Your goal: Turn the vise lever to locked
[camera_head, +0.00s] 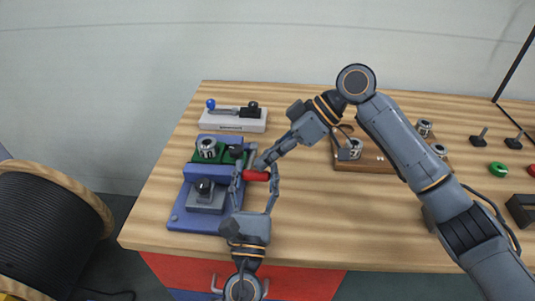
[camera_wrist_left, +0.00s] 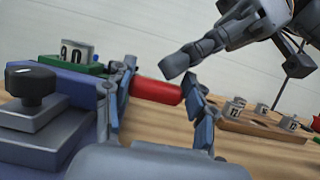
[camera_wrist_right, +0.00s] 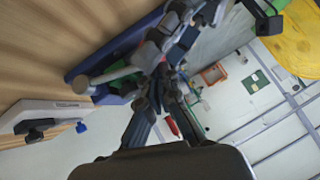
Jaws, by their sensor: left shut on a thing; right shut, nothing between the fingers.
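The blue vise (camera_head: 180,217) stands at the left of the table, with a numbered metal cylinder (camera_head: 207,147) at its green jaws (camera_head: 200,158). Its lever has a red handle (camera_head: 257,176) at the vise's right side, and the handle also shows in the left wrist view (camera_wrist_left: 156,90). My left gripper (camera_head: 256,188) is shut on the red handle, one finger at each end. My right gripper (camera_head: 261,165) is shut and empty, its tips just behind and above the handle; whether they touch the lever is unclear. It also shows in the left wrist view (camera_wrist_left: 172,66).
A white fixture (camera_head: 232,125) with a blue-knobbed lever stands behind the vise. A wooden tray (camera_head: 373,160) with numbered cylinders lies right of centre, partly behind my right arm. A cable spool (camera_head: 45,235) stands on the floor at left. The front centre of the table is clear.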

